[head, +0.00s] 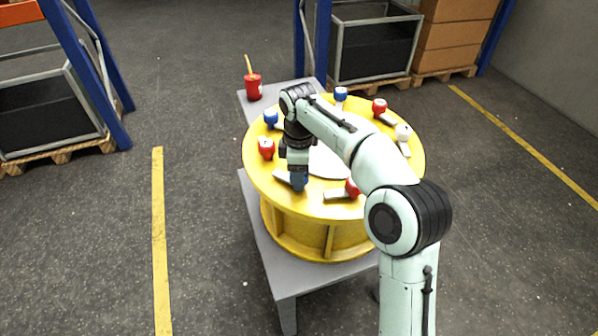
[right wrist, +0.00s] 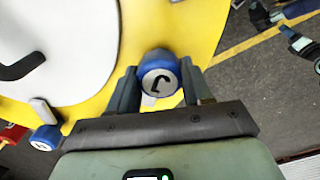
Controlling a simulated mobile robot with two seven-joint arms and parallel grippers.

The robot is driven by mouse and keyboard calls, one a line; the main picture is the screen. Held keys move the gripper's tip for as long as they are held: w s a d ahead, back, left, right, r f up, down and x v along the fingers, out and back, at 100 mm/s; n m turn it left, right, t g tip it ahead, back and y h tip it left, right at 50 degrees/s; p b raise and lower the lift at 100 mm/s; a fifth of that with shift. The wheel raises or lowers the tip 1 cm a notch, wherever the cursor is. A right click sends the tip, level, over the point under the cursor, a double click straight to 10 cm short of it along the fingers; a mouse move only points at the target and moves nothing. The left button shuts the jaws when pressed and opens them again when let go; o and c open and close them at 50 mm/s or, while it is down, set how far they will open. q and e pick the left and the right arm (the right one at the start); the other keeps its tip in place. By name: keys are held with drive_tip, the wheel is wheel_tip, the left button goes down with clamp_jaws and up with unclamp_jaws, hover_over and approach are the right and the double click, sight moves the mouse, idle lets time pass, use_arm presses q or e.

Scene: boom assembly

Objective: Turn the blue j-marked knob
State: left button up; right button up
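The blue j-marked knob (right wrist: 159,75) sits near the edge of the round yellow drum top, its dark letter facing the camera in the right wrist view. In the head view it is mostly covered by my right gripper (head: 299,184), which points down onto it; its light grey lever (head: 283,177) sticks out to the left. In the right wrist view the fingers of my right gripper (right wrist: 161,88) stand on both sides of the knob and appear to touch it.
The yellow drum (head: 283,222) stands on a grey table (head: 258,212). Other knobs ring its top: blue (head: 270,117), blue (head: 340,93), red (head: 267,147), red (head: 379,105), red (head: 352,187) and white (head: 403,132). A red cup (head: 254,88) stands at the table's back left.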

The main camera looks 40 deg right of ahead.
drive_tip(key=shift+c, duration=0.7)
use_arm(q)
drive_tip(key=shift+r, duration=0.15)
use_arm(e)
drive_tip(key=m+p, duration=0.2)
drive_tip(key=m, duration=0.1)
drive_tip(key=shift+r, duration=0.15)
drive_tip(key=m+p, duration=0.2)
drive_tip(key=m, duration=0.3)
drive_tip(key=shift+m+p, duration=0.4)
drive_tip(key=m+p, duration=0.1)
drive_tip(key=m, duration=0.3)
use_arm(q)
drive_tip(key=w+r+p, duration=0.1)
drive_tip(key=w+r, duration=0.3)
drive_tip(key=r, duration=0.4)
drive_tip(key=shift+t, duration=0.3)
use_arm(e)
drive_tip(key=m, duration=0.5)
use_arm(q)
drive_tip(key=shift+w, duration=0.1)
